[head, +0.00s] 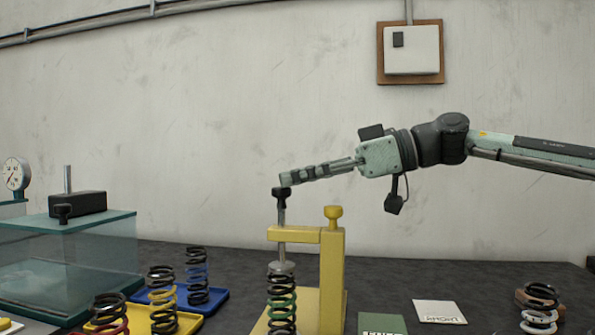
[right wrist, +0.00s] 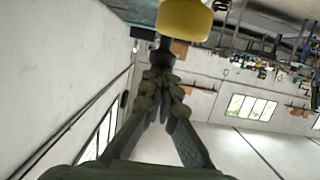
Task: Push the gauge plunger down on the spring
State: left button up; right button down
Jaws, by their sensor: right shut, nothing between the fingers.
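The gauge plunger (head: 282,215) is a grey rod with a black knob on top, passing upright through the arm of a yellow stand (head: 332,270). Its round foot sits at the top of a black and green spring (head: 282,302), seemingly touching it. The spring's lower end is cut off by the picture's edge. My right gripper (head: 287,180) is shut and empty, lying nearly level with its tips at the plunger's black knob, just above or touching it. In the right wrist view the closed fingers (right wrist: 160,78) point at the dark knob. My left gripper is not in view.
A yellow knob (head: 333,213) tops the stand's post, below my right gripper. Springs stand on the blue tray (head: 215,298) and yellow tray (head: 190,322) at left, near a glass-like case (head: 100,245).

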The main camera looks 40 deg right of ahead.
aim_at(281, 203)
jog(key=f, duration=0.2)
jog(key=f+b, duration=0.1)
jog(key=shift+s+a+f, duration=0.15)
jog(key=shift+a+f, duration=0.1)
jog(key=shift+a, duration=0.05)
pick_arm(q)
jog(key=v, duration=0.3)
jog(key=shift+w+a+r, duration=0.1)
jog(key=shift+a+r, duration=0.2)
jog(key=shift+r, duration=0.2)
pick_arm(e)
jog(key=shift+s+d+r, duration=0.25)
jog(key=shift+s, duration=0.05)
jog(key=r+v, duration=0.2)
jog(key=v, duration=1)
jog(key=shift+w+t, duration=0.25)
jog(key=shift+t, duration=0.05)
